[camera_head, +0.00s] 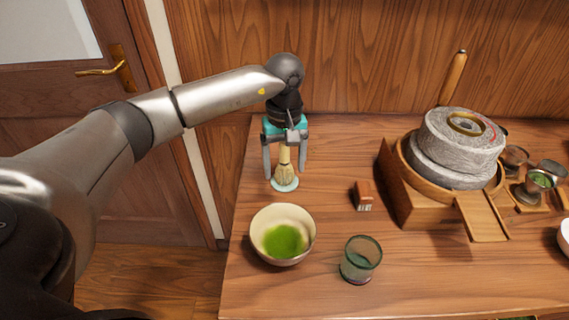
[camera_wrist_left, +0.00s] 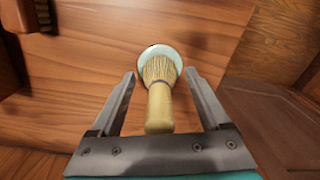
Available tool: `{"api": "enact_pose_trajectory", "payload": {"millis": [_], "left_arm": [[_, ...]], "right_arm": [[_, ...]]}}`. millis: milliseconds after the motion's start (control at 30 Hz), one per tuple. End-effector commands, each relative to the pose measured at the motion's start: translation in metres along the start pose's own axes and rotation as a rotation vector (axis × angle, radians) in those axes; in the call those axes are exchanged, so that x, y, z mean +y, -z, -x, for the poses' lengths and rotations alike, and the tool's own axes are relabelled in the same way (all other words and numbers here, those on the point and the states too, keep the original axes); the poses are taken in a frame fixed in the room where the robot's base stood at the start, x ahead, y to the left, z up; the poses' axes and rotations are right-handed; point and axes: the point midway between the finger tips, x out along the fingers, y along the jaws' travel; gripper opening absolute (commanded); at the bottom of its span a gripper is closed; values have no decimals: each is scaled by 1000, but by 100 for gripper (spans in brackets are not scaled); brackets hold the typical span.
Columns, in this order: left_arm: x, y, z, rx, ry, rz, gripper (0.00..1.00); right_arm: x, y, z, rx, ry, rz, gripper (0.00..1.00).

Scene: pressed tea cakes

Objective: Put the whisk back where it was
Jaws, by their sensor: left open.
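The bamboo whisk (camera_head: 285,168) stands upright, tines down, on a small pale round base (camera_head: 285,186) at the back left of the table. My left gripper (camera_head: 285,172) is open above it, one finger on each side, with gaps between the fingers and the whisk. In the left wrist view, the whisk (camera_wrist_left: 159,92) lies between the open fingers (camera_wrist_left: 168,72), its handle nearest the palm. The pale base (camera_wrist_left: 170,52) shows behind its tines. The whisk's top is partly hidden under the gripper. My right gripper is not in view.
A bowl of green tea (camera_head: 283,234) and a green glass (camera_head: 361,259) stand in front. A stone mill (camera_head: 458,148) stands farther right, beside small cups (camera_head: 540,181). The wooden wall (camera_head: 350,60) is close behind.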

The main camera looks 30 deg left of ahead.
Motion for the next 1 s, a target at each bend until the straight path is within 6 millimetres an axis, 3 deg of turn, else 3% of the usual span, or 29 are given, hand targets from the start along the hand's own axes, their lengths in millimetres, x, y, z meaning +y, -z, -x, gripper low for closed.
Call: {"api": "enact_pose_trajectory", "payload": {"millis": [267, 533, 700, 1000], "left_arm": [[1, 1, 53, 5, -4, -1, 80], [1, 0, 105, 3, -3, 0, 80], [0, 0, 119, 1, -2, 0, 80], [0, 0, 121, 0, 0, -1, 80]], "right_arm": [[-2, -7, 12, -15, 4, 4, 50], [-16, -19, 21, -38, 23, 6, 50], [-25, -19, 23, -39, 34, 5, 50], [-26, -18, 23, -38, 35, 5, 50]]}}
